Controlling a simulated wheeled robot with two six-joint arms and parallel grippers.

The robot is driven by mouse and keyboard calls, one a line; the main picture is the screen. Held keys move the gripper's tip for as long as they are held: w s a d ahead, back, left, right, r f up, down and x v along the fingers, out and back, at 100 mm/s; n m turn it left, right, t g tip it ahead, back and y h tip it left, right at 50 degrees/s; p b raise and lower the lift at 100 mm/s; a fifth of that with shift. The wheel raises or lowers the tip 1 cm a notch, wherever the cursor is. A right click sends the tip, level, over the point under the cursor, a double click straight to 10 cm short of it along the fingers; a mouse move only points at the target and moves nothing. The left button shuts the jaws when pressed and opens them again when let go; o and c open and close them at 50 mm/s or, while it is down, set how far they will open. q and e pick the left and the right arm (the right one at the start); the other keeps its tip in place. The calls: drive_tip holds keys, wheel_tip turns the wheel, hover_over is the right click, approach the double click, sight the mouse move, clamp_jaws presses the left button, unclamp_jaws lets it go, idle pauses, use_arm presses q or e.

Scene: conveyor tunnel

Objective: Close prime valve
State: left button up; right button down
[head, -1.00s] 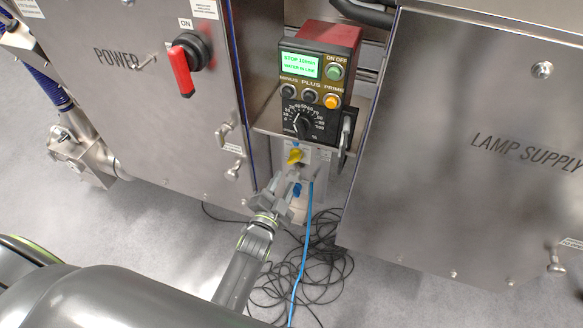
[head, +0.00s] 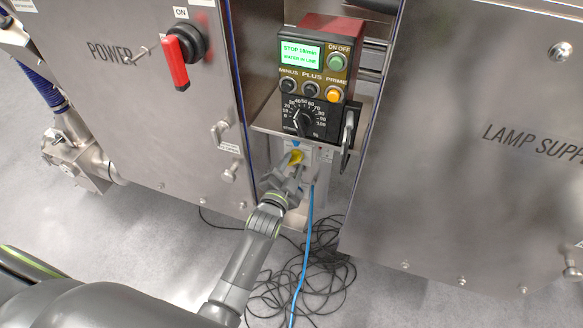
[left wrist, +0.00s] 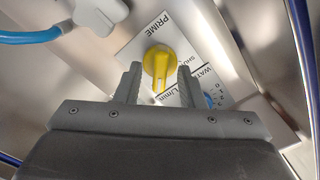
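The prime valve is a yellow knob (head: 295,157) below the control box in the head view. In the left wrist view the yellow knob (left wrist: 160,62) sits on a white plate (left wrist: 187,22) marked PRIME, with its ridge pointing towards my gripper. My left gripper (head: 290,172) is just below the knob in the head view. In the left wrist view its two fingers (left wrist: 158,84) are apart, one on each side of the knob's lower end, with nothing seen gripped between them; I cannot tell whether they touch it. My right gripper is not in view.
The control box (head: 315,85) with a green display stands above the valve. Steel cabinets with a red power switch (head: 177,62) and LAMP SUPPLY lettering flank the narrow gap. A blue hose (head: 304,255) and black cables (head: 325,262) lie below.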

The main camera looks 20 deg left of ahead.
use_arm(q)
drive_tip(key=shift+c, duration=0.3)
clamp_jaws()
